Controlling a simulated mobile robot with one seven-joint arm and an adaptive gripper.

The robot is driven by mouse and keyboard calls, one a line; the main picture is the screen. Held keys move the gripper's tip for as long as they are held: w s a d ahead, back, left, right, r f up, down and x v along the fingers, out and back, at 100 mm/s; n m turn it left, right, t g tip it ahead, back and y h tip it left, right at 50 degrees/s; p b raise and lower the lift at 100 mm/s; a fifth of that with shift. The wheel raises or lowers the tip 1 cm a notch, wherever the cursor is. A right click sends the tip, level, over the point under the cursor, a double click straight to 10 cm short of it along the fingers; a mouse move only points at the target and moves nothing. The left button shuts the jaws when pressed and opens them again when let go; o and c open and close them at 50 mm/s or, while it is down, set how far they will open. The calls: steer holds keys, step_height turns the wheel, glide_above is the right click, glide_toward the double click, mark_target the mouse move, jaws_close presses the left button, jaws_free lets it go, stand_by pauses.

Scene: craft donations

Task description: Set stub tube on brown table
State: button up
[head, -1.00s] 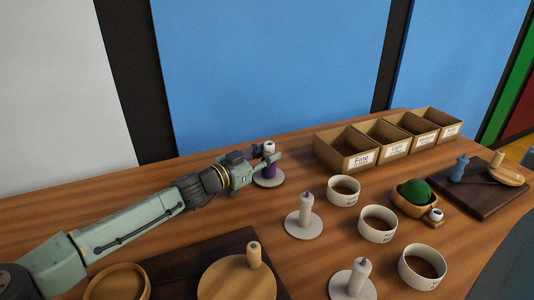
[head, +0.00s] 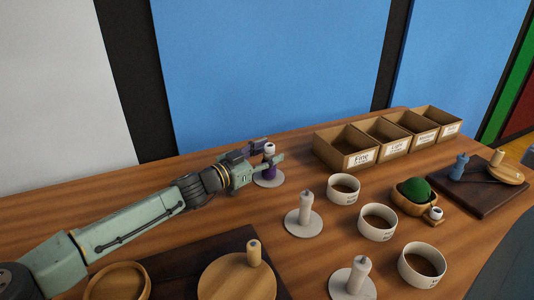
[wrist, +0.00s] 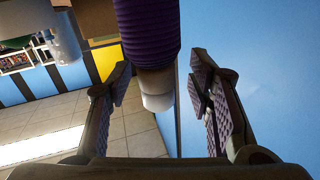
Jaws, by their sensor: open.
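In the wrist view the purple winding (wrist: 148,30) and white end lie between the fingers, with a gap on each side. My gripper (head: 264,156) is open around the tube; in the wrist view its two fingers (wrist: 165,100) are spread. I cannot tell whether this is the stub tube. A small white-topped piece (head: 435,213) also sits on a little wooden stand at the right.
Pale posts on discs (head: 305,212) (head: 354,280) stand in front. Several white bowls (head: 377,233) and a wooden bowl with a green ball (head: 415,190) are at the right. Labelled boxes (head: 345,145) line the back. Dark boards (head: 485,198) lie at the right and front left.

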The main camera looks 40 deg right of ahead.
steer(key=shift+a+r, duration=0.2)
steer(key=shift+a, duration=0.15)
steer(key=a, duration=0.3)
steer(key=a+b, duration=0.1)
steer(key=a, duration=0.7)
steer(key=shift+s+a+r+b, duration=0.15)
steer(key=shift+s+r+b, duration=0.15)
steer(key=shift+b, duration=0.1)
